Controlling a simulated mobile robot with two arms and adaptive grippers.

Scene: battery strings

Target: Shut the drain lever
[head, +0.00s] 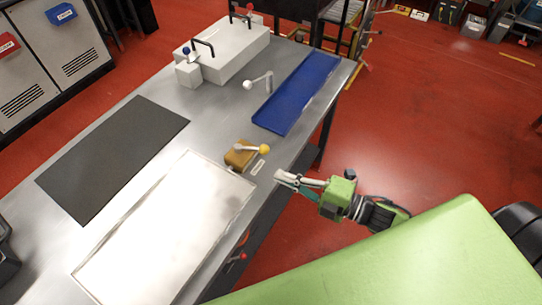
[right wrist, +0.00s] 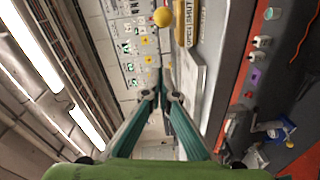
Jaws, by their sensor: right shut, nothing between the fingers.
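A brass-brown block (head: 239,157) on the metal bench carries a short lever with a yellow knob (head: 264,149). The lever points right, toward the bench's right edge. A small label lies beside it. The yellow knob is also at the top of the right wrist view (right wrist: 162,16), next to a plate (right wrist: 187,24) lettered with what looks like OPEN and SHUT. My right gripper (head: 281,178) is just below and right of the knob, by the bench edge, apart from it. Its fingers are closed together and empty. My left gripper is not in view.
A white-knobbed lever (head: 248,85), a blue tray (head: 282,122) and a white box with handles (head: 232,50) are farther back. A dark mat (head: 115,155) and a pale, shiny panel (head: 165,225) lie left. Red floor is open at right.

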